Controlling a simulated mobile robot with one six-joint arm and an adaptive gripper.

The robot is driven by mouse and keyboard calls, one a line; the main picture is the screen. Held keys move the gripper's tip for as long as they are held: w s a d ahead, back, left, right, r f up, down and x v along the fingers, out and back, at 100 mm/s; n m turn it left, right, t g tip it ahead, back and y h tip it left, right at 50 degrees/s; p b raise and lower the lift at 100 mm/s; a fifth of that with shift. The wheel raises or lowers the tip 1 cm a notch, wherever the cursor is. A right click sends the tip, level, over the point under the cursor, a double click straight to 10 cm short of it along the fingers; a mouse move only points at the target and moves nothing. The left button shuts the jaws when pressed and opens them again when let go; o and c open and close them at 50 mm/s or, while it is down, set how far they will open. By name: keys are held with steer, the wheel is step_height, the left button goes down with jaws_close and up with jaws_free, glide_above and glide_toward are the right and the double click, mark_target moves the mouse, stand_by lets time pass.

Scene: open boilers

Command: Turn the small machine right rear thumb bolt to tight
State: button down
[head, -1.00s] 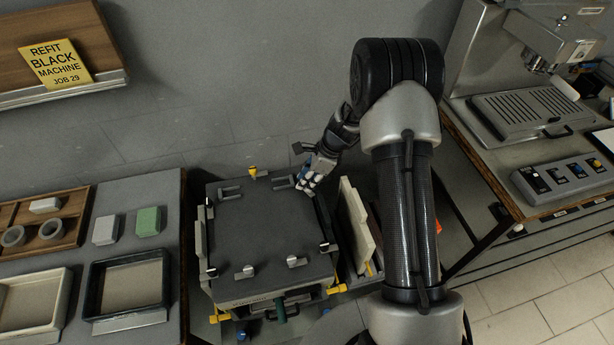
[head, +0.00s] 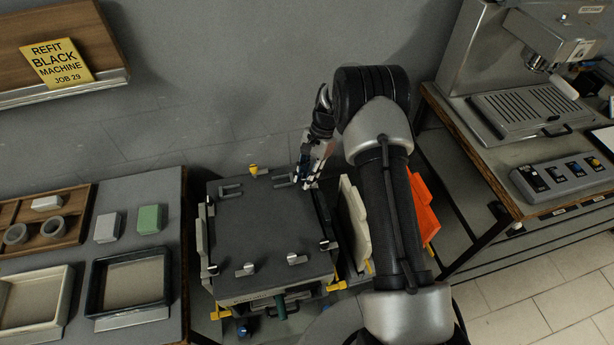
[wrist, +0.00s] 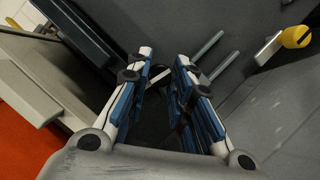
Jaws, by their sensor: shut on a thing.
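The small machine (head: 270,225) shows its dark, flat top panel in the head view. My gripper (head: 306,184) is at its right rear corner, fingers pointing down. In the wrist view my gripper (wrist: 160,66) has its two blue-padded fingers close around a small dark part between the tips. This part is at the place of the right rear thumb bolt, which the fingers mostly hide, so its turn angle cannot be read.
Pale panels (head: 354,222) and an orange panel (head: 424,208) stand close right of the machine. A counter with a dark tray (head: 167,278) lies left. A coffee machine (head: 520,105) stands on the right bench. The wall is close behind.

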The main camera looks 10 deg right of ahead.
steer(key=shift+a+n+g, duration=0.1)
steer(key=shift+n+g, duration=0.3)
steer(key=shift+n, duration=0.7)
steer(key=c, duration=1.4)
jaws_free()
steer(key=shift+h, duration=0.3)
steer(key=shift+c, duration=0.2)
steer(key=v, duration=1.2)
